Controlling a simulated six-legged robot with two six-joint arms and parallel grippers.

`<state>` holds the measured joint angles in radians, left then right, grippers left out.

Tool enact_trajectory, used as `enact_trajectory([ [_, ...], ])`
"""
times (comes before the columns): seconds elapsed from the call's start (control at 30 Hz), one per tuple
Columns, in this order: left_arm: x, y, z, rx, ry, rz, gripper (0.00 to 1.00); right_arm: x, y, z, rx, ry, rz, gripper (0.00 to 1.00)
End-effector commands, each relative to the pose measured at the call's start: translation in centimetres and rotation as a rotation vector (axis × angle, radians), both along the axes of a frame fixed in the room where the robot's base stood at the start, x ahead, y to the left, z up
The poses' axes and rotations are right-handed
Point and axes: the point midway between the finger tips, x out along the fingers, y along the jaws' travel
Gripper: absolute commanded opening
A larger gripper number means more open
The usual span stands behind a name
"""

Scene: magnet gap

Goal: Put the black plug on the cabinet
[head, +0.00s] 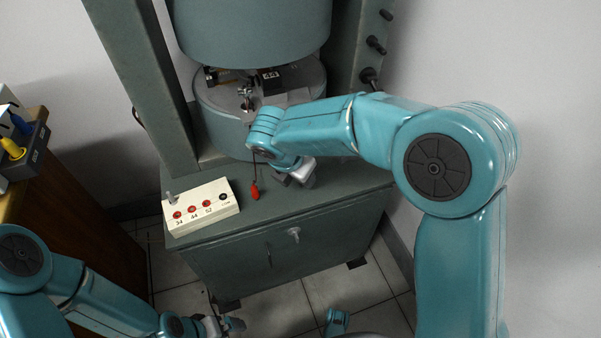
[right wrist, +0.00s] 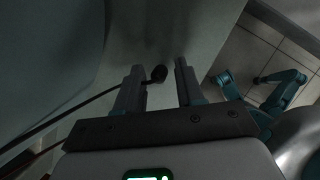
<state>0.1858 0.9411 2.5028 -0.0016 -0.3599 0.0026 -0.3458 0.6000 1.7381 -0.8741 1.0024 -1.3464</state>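The black plug (head: 254,190) is not what hangs in the head view; that is a red plug on a thin lead over the cabinet top. A black plug (right wrist: 157,73) shows in the right wrist view, with a dark cable running left. It is between the fingertips of my right gripper (right wrist: 159,77), close to the left finger, with a gap to the other finger. In the head view my right gripper (head: 301,173) is low over the green cabinet (head: 335,196), and the black plug is hidden. My left gripper (head: 226,325) is low in front of the cabinet; its fingers are unclear.
A white box (head: 200,207) with several red sockets and a black one stands on the cabinet's front left. The large round magnet (head: 250,30) rises behind. A wooden bench (head: 75,205) with instruments is at left. Tiled floor lies in front.

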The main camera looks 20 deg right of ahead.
Motion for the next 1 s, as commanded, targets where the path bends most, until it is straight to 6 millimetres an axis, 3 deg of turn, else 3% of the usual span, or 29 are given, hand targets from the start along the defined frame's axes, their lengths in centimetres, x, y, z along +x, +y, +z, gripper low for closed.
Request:
enact_trajectory([
  [0.3, 0.0, 0.0, 0.1, 0.000, 0.000, 0.000, 1.00, 0.0, 0.0, 0.2, 0.000, 0.000, 0.000, 0.42],
  [0.47, -0.3, -0.2, 1.6, -0.002, 0.005, -0.010, 1.00, -0.5, 0.7, 2.2, -0.001, 0.001, 0.003, 0.42],
  [0.8, -0.5, -0.5, 2.9, -0.004, 0.008, -0.020, 1.00, -5.4, 7.3, 1.7, -0.001, 0.002, 0.006, 0.42],
  [1.0, -0.5, -0.5, 3.4, -0.004, 0.008, -0.020, 1.00, -7.1, 9.5, 1.6, -0.001, 0.001, 0.003, 0.42],
])
